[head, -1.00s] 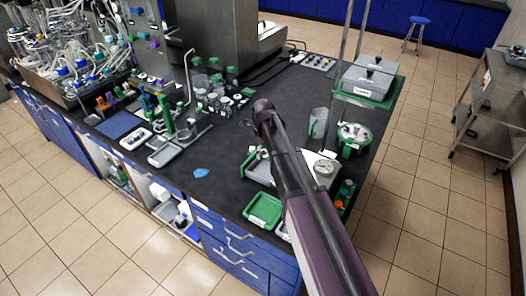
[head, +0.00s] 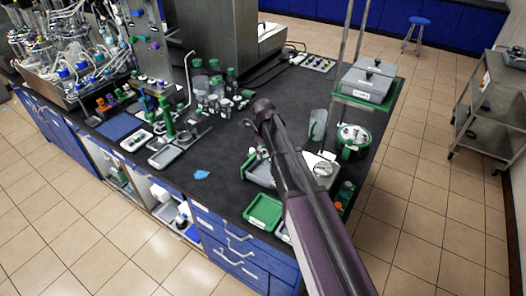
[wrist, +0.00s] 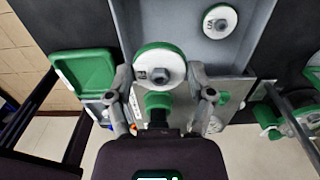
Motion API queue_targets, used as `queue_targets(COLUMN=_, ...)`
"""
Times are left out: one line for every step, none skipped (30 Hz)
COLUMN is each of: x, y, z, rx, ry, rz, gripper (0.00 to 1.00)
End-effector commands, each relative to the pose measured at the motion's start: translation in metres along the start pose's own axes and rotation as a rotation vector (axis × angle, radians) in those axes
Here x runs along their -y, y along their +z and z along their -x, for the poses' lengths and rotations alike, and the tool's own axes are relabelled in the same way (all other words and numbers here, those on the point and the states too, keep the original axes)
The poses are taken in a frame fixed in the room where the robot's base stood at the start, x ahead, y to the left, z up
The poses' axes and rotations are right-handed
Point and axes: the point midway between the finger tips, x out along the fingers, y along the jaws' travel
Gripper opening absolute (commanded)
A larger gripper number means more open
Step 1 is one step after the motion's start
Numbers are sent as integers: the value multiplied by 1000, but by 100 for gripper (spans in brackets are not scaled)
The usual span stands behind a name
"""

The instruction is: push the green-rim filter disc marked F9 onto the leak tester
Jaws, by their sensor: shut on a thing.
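A white filter disc with a green rim and a grey hub (wrist: 161,66) sits between the fingers of my gripper (wrist: 163,78) in the wrist view. The gripper is shut on it. The leak tester, a pale box with a round gauge (head: 322,170), stands right of my arm in the head view. My arm hides the gripper there.
A second green-rim disc (wrist: 219,20) lies in a grey tray (wrist: 180,30). A green tray (wrist: 84,72) is at left; it also shows in the head view (head: 264,211). A green-based vessel (head: 353,137) stands behind the tester.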

Motion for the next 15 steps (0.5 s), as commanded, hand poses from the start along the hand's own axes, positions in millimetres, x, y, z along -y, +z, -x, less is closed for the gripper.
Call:
queue_targets(x=2, y=-1, z=1, rx=0, ry=0, rz=-1, gripper=43)
queue_targets(x=3, y=-2, z=2, rx=0, ry=0, rz=-1, gripper=43)
queue_targets(x=5, y=-4, z=3, rx=0, ry=0, rz=-1, gripper=43)
queue_targets(x=7, y=-6, z=4, rx=0, ry=0, rz=-1, gripper=43)
queue_targets(x=10, y=-9, z=5, rx=0, ry=0, rz=-1, gripper=43)
queue_targets(x=14, y=-13, z=7, rx=0, ry=0, rz=-2, gripper=43)
queue_targets(x=18, y=-16, z=9, rx=0, ry=0, rz=-3, gripper=43)
queue_targets(x=21, y=-19, z=10, rx=0, ry=0, rz=-3, gripper=43)
queue_targets(x=26, y=-24, z=13, rx=0, ry=0, rz=-3, gripper=43)
queue_targets(x=31, y=-29, z=15, rx=0, ry=0, rz=-3, gripper=43)
queue_targets(x=35, y=-33, z=16, rx=0, ry=0, rz=-4, gripper=43)
queue_targets(x=41, y=-39, z=19, rx=0, ry=0, rz=-4, gripper=43)
queue_targets(x=46, y=-45, z=21, rx=0, ry=0, rz=-4, gripper=43)
queue_targets(x=51, y=-50, z=23, rx=0, ry=0, rz=-5, gripper=43)
queue_targets(x=57, y=-57, z=26, rx=0, ry=0, rz=-4, gripper=43)
